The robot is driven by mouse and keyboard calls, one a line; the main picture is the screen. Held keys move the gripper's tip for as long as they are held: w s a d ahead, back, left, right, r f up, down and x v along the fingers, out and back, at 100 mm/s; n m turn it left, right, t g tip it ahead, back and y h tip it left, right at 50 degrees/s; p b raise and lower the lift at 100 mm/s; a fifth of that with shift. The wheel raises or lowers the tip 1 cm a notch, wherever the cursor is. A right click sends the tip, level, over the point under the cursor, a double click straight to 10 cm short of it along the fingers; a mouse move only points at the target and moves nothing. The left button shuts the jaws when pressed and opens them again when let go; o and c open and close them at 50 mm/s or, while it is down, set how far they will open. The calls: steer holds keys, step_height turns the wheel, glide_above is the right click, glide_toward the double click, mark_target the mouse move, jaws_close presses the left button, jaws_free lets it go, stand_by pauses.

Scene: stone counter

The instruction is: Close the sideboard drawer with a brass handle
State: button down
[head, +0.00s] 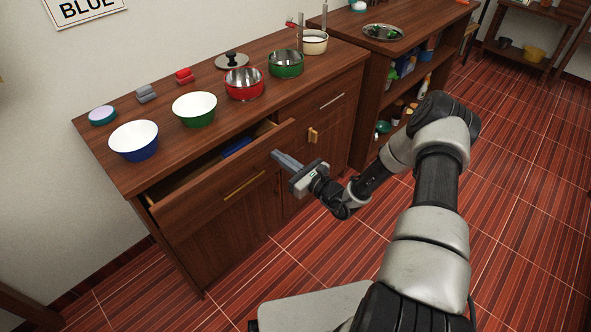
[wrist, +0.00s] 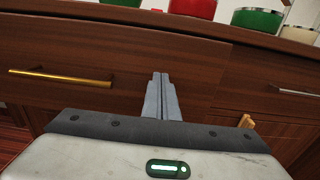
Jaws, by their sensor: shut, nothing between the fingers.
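The sideboard drawer (head: 212,207) is pulled partly out, its inside showing behind the front panel, with a blue thing (head: 237,147) in it. Its brass handle (head: 244,185) is on the front, and the handle also shows at the left in the wrist view (wrist: 60,77). My gripper (head: 275,154) is shut and empty, its fingertips close to the right part of the drawer front. In the wrist view the fingers (wrist: 160,75) point at the drawer front, right of the handle. I cannot tell whether they touch it.
Bowls and pots stand on the sideboard top, among them a blue bowl (head: 134,142) and a red pot (head: 244,85). A second drawer with a silver handle (head: 332,101) is shut to the right, above a door with a wooden knob (head: 313,135). The tiled floor in front is clear.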

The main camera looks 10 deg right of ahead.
steer(key=b+x, duration=0.1)
steer(key=x, duration=0.7)
steer(key=shift+w+a, duration=0.2)
steer(key=shift+w+a+r, duration=0.15)
steer(key=shift+w, duration=0.1)
steer(key=shift+a+r, duration=0.1)
steer(key=shift+r, duration=0.05)
